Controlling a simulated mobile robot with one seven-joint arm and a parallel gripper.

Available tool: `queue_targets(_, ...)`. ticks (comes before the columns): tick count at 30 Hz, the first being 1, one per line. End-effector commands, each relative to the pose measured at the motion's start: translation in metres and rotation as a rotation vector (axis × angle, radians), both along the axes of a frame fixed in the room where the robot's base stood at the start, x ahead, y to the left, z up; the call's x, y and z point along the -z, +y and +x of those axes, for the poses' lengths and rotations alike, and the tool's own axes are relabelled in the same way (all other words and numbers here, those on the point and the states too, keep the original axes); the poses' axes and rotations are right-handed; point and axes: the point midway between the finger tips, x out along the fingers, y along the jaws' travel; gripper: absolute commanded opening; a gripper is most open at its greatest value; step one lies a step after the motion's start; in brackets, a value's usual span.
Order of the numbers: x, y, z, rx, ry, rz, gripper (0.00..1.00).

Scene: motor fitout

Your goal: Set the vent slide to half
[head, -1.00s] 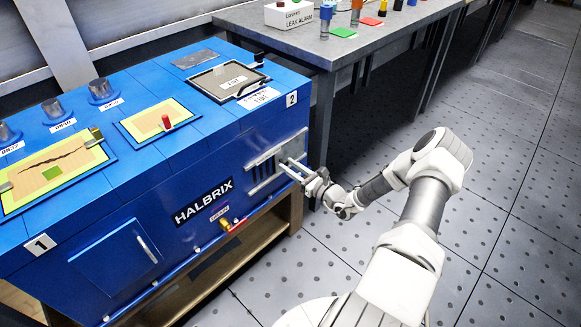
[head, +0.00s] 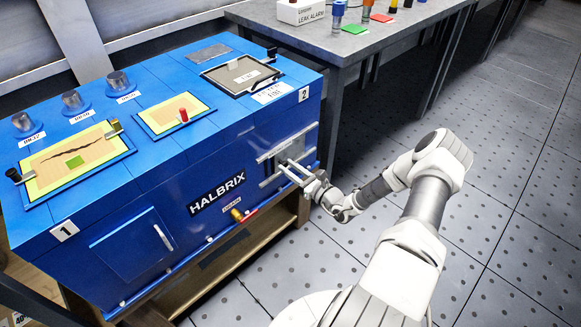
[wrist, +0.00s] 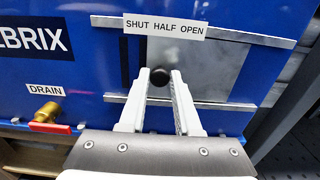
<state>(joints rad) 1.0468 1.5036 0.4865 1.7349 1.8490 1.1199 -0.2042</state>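The vent slide (wrist: 200,78) is a bare metal plate between two rails on the front of the blue bench, and it also shows in the head view (head: 273,169). A label reading SHUT HALF OPEN (wrist: 165,25) is above it. The slide's black knob (wrist: 159,77) is near the plate's left edge, roughly below the word HALF. My gripper (wrist: 159,76) has one finger on each side of the knob, with no clear gap, and looks shut on it. In the head view my gripper (head: 293,168) is at the vent. Dark openings show left of the plate.
The blue bench (head: 212,191) has a DRAIN fitting (wrist: 48,112) with a red handle left of and below the vent. A grey table (head: 345,45) stands behind on the right. The perforated floor (head: 480,230) is clear to the right.

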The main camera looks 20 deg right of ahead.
Motion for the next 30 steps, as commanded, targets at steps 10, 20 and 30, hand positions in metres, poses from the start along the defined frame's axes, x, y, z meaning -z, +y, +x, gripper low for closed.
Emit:
queue_targets(10,0.001,-0.001,0.0,0.002,0.002,-0.001,0.6)
queue_targets(20,-0.002,-0.01,-0.022,0.004,0.002,0.0,0.6)
queue_targets(30,-0.002,-0.039,-0.1,0.006,0.003,0.0,0.6)
